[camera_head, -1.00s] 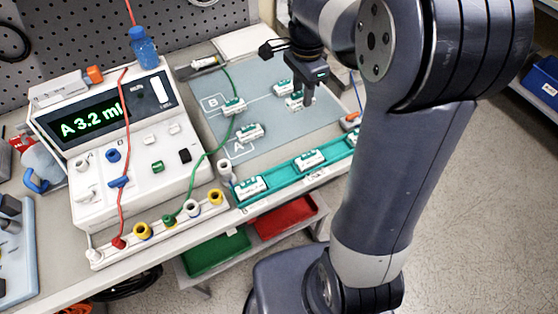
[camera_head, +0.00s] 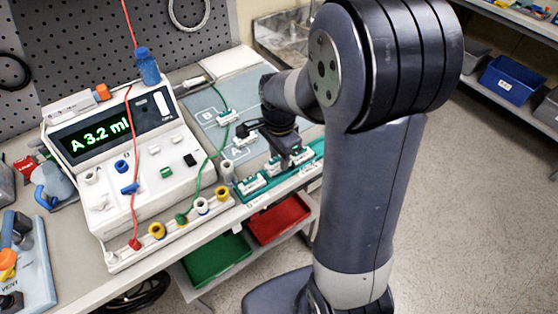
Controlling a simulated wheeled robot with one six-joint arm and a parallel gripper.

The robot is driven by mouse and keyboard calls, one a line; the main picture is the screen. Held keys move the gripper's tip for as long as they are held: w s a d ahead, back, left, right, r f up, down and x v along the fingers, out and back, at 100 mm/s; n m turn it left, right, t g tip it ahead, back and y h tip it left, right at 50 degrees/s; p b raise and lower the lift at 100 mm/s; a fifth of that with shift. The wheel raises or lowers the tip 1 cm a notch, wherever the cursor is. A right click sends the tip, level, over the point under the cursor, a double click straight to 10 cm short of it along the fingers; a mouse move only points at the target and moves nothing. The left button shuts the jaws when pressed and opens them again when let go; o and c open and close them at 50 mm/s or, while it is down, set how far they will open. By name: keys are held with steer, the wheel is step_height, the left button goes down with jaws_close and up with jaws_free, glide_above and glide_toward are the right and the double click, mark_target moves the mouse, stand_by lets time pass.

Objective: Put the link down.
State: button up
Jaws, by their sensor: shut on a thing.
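My gripper (camera_head: 283,160) is over the teal rail (camera_head: 240,194) along the bench's front edge, shut on a green-and-white link (camera_head: 273,168). The link is at the rail between a left rail link (camera_head: 250,185) and a right rail link (camera_head: 303,156). The gripper partly hides it, and I cannot tell whether it touches the rail. Another link (camera_head: 225,117) lies by mark B on the grey mat (camera_head: 207,127), and one (camera_head: 243,138) lies near mark A, partly behind my gripper.
The white pump (camera_head: 130,165) reading "A 3.2 ml" stands left of the mat. A red cable (camera_head: 132,190) and a green cable (camera_head: 210,160) run down to its front sockets. A green bin (camera_head: 217,258) and a red bin (camera_head: 280,218) are below the bench. My arm hides the mat's right part.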

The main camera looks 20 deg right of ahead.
steer(key=shift+f, duration=1.05)
steer(key=shift+f, duration=0.15)
steer(key=o, duration=1)
step_height(320, 180, up, 12)
steer(key=shift+r, duration=0.2)
